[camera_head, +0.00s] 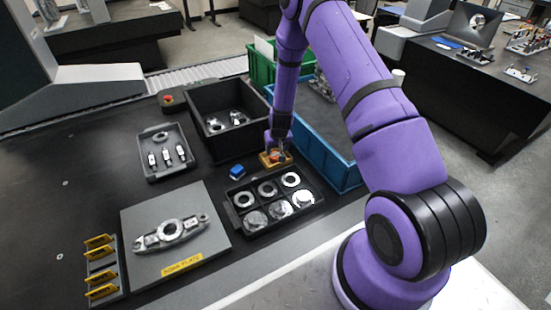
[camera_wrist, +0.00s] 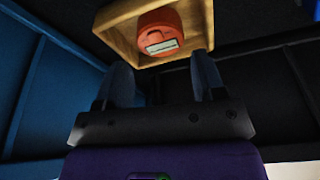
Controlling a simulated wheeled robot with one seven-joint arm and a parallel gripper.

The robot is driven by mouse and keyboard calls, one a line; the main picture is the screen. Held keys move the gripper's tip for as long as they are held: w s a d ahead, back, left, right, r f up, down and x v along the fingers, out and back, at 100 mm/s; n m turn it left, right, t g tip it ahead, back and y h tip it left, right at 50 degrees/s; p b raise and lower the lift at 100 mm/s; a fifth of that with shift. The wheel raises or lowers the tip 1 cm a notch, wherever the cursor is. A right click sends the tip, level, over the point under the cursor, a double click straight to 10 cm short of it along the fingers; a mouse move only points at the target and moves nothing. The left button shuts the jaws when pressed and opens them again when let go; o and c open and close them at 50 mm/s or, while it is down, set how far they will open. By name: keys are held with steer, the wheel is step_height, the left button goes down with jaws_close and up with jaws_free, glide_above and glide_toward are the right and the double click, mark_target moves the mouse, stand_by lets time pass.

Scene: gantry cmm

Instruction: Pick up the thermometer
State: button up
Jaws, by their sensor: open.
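The thermometer looks to be the orange-red round device with a small pale display (camera_wrist: 158,36). It sits in a shallow wooden box (camera_wrist: 118,18). In the head view the wooden box (camera_head: 265,161) stands on the dark table behind the tray of rings, with a bit of orange showing in it. My gripper (camera_head: 277,150) is right over the box and partly hides it. In the wrist view my gripper (camera_wrist: 162,75) has its two fingers apart, pointing toward the box, with the red device beyond and between them. Nothing is held.
A blue bin (camera_head: 326,152) stands close to the right of the box, and a black bin (camera_head: 205,100) is behind left. A small blue block (camera_head: 236,171) lies to the left. A black tray of rings (camera_head: 232,216) is in front. A grey plate (camera_head: 140,210) lies front left.

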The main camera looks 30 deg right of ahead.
mark_target(276, 155)
steer(key=shift+x, duration=2.6)
steer(key=shift+s+a, duration=0.1)
steer(key=shift+s, duration=0.1)
steer(key=c, duration=0.6)
